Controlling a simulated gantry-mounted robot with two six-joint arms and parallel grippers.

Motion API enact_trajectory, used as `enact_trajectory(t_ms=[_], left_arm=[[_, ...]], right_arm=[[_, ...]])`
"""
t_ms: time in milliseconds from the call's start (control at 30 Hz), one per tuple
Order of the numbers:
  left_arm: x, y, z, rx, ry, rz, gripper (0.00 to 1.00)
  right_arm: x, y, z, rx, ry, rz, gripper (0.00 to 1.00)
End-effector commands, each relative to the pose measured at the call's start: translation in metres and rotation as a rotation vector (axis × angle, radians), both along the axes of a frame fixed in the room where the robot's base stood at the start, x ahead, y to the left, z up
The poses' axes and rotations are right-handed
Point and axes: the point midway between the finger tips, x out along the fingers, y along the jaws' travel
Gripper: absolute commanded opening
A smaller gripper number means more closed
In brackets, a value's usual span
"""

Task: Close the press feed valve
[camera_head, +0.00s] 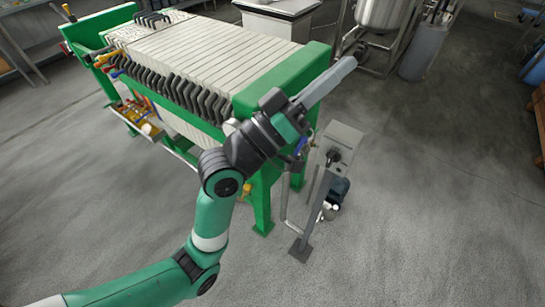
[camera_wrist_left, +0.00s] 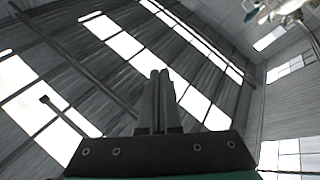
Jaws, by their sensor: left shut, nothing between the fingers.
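The green-framed filter press (camera_head: 285,80) with its row of pale plates stands at the upper left to centre of the head view. I cannot make out the press feed valve for certain. A small blue part (camera_head: 300,147) shows at the near end of the press, partly behind my left wrist, and a small yellow part (camera_head: 246,188) shows below it. My left gripper (camera_head: 350,64) is shut and empty, raised in front of the press's near end and pointing up and right. In the left wrist view its closed fingers (camera_wrist_left: 160,74) point at the roof, touching nothing. My right gripper is not in view.
A grey control box on a post (camera_head: 340,142) stands just right of the press, with a dark pump motor (camera_head: 340,188) behind its post. A steel tank (camera_head: 383,12) and a grey bin (camera_head: 424,50) stand at the back right.

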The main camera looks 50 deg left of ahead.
Motion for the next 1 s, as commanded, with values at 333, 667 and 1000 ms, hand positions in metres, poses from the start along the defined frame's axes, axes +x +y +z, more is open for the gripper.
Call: enact_trajectory(t_ms=[333,667,1000], left_arm=[[0.013,0.113,-0.251,-0.504,0.385,-0.01,0.0],[-0.043,0.181,-0.402,-0.856,0.532,0.111,0.0],[-0.016,0.183,-0.403,-0.85,0.531,0.107,0.0]], right_arm=[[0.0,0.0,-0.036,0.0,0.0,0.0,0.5],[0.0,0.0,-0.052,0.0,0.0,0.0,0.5],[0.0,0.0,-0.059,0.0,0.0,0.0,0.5]])
